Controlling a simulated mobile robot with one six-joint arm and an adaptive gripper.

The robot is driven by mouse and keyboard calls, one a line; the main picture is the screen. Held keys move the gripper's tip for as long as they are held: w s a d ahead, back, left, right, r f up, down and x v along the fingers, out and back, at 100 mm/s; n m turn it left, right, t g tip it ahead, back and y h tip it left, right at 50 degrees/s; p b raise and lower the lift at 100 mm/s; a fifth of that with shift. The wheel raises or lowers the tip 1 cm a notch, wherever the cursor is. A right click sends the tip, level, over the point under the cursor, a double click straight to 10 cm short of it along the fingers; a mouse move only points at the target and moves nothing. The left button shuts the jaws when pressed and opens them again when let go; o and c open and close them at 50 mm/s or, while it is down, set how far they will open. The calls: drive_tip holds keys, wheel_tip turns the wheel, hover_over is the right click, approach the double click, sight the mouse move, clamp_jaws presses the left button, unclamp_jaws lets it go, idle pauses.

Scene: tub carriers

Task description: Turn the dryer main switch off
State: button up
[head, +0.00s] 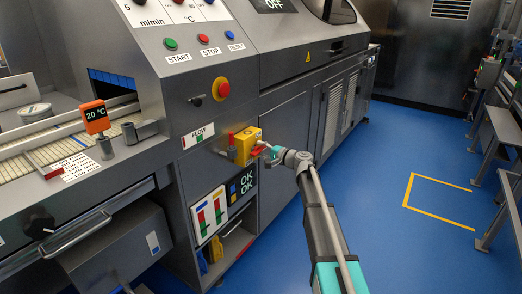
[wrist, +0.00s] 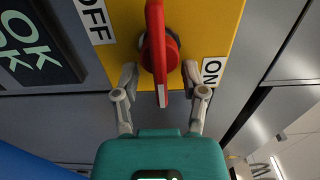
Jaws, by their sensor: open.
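The dryer main switch is a yellow box (head: 243,140) on the machine's front panel, and its yellow face fills the upper wrist view (wrist: 205,22). A red rotary handle (wrist: 157,50) stands out from it, with a white mark at the end nearer me. The OFF label (wrist: 95,18) is at upper left and the ON label (wrist: 212,70) at right. My gripper (wrist: 160,75) is open, one finger on each side of the handle, with visible gaps. In the head view my gripper (head: 271,152) partly hides the switch.
Start, stop and reset buttons (head: 203,39) and a red emergency knob (head: 221,88) sit above the switch. An OK display (head: 242,184) and an open shelf are below. A conveyor (head: 60,150) is at left.

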drive_tip(key=shift+d, duration=0.1)
drive_tip(key=v, duration=1.1)
drive_tip(key=shift+s+d, duration=0.3)
